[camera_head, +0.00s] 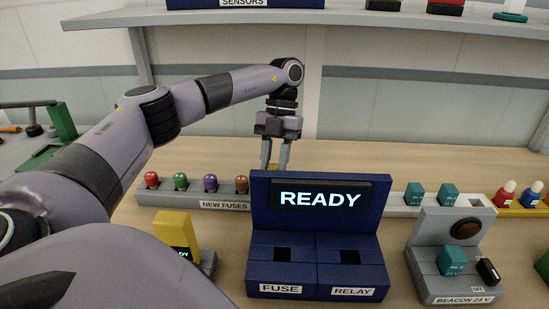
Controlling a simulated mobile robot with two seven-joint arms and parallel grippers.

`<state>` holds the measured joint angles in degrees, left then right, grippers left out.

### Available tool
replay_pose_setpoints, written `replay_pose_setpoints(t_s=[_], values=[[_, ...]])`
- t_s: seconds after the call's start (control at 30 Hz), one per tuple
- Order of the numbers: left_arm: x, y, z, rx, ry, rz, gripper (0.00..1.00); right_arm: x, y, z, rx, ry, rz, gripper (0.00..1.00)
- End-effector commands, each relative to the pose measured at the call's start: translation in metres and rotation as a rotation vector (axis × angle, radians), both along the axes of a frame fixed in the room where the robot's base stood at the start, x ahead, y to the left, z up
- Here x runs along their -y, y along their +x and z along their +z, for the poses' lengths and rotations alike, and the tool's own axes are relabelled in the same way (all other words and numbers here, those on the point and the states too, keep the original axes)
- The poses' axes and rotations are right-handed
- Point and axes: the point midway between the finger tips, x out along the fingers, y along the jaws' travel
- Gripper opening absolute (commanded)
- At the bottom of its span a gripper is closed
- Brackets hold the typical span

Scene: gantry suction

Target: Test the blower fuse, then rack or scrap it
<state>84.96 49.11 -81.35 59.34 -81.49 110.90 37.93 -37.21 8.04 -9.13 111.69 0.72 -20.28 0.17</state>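My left gripper (274,160) points down behind the tester's upper left edge, near the right end of the new fuses rack (225,206). Its fingers are apart, with a small yellowish patch between the tips. The tester hides what is below, so I cannot tell if they grip anything. Red (151,180), green (180,181), purple (210,183) and brown (241,184) fuses stand in the rack. The blue tester (262,222) reads READY; its FUSE socket (282,255) and RELAY socket (349,257) look empty. My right gripper is not in view.
A yellow device (177,236) with a small display stands left of the tester. Right are a rail of teal relays (448,194), the BEACON 24 V unit (455,285) and a yellow rack (515,211). A shelf (350,18) spans the back above the bench.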

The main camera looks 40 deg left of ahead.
Motion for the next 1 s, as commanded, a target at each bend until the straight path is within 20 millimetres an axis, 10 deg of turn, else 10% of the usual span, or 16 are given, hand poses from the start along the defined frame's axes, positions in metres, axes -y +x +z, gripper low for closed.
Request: replay_pose_setpoints(t_s=[0.87,0.9,1.0], values=[[0.000,0.000,-0.036,0.000,0.001,0.000,0.00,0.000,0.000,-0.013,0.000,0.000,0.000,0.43],[0.000,0.000,-0.035,0.001,0.000,0.000,0.45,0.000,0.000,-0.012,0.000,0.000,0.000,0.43],[0.000,0.000,-0.035,0.000,0.000,0.000,0.62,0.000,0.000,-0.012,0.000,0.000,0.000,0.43]])
